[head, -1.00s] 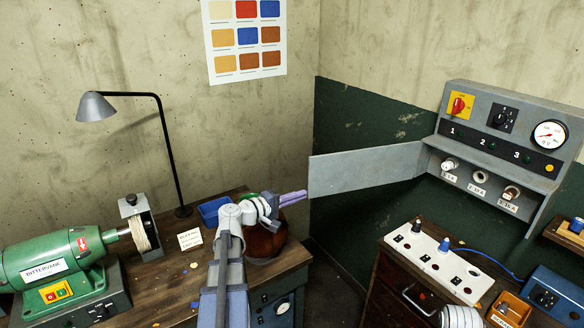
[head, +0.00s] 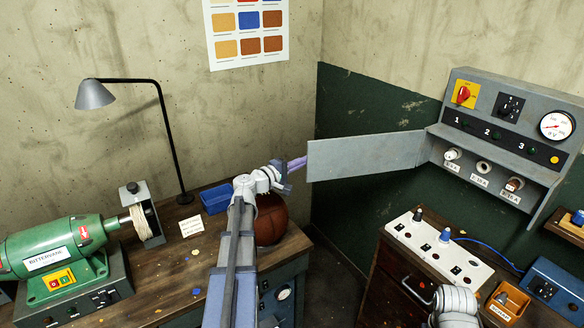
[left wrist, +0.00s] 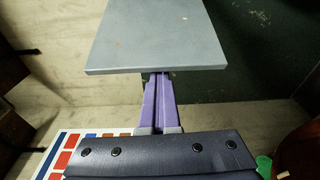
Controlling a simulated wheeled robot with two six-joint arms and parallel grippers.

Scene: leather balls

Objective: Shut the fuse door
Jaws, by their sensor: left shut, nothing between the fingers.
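The fuse door (head: 365,156) is a flat grey panel standing wide open, sticking out to the left of the grey fuse box (head: 540,107). In the left wrist view the door (left wrist: 155,35) fills the top middle. My left gripper (head: 299,162) is shut and empty, its purple fingers at the door's free left edge. In the left wrist view the fingers (left wrist: 160,95) run up to the door's near edge, and their tips are hidden behind it. I cannot tell whether they touch it.
Below the box stands a cabinet with a white switch panel (head: 440,250), an orange tray (head: 507,300) and a blue device (head: 556,290). On the left bench are a green grinder (head: 55,250), a lamp (head: 95,95), a blue bin (head: 215,198) and a brown leather ball (head: 270,222).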

